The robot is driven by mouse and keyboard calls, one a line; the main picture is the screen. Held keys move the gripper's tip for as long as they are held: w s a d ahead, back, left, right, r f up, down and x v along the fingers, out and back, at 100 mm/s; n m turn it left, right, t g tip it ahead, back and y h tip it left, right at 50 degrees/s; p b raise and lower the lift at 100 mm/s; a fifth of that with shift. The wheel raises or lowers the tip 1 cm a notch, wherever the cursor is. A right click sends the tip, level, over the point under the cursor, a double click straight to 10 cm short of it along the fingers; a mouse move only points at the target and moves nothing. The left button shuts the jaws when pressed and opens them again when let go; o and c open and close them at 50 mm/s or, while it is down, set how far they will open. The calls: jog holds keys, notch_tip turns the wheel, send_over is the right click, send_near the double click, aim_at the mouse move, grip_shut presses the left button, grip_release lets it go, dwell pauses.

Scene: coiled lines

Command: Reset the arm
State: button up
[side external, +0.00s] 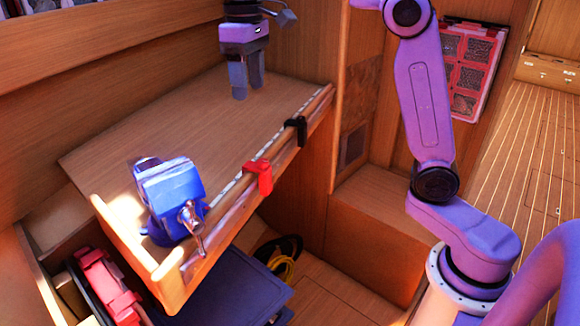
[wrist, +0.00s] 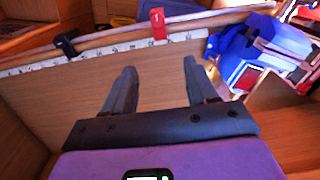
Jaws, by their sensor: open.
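My gripper (side external: 247,88) hangs fingers down over the far part of the wooden worktop (side external: 190,125) in the side external view. In the wrist view my gripper (wrist: 157,85) shows two dark fingers spread apart with bare worktop between them. It is open and holds nothing.
A blue vise (side external: 170,195) sits at the worktop's near left corner. A red clamp (side external: 262,177) and a black clamp (side external: 297,128) grip the front edge along a scale strip. The worktop's middle is clear.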

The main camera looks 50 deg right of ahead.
jog(key=s+a+f+n, duration=0.1)
jog(key=s+f+n, duration=0.1)
jog(key=s+f, duration=0.45)
jog(key=s+a+f+n, duration=0.1)
jog(key=s+f+n, duration=0.2)
jog(key=s, duration=0.6)
jog(key=s+d+f+n, duration=0.2)
jog(key=s+d+f, duration=0.1)
jog(key=s, duration=0.4)
jog(key=s+d+f+n, duration=0.1)
jog(key=s+d+f, duration=0.2)
jog(key=s+f, duration=0.3)
jog(key=shift+s+d+f+n, duration=0.15)
jog(key=shift+s+d+n, duration=0.2)
jog(key=shift+s, duration=0.55)
jog(key=shift+a, duration=0.1)
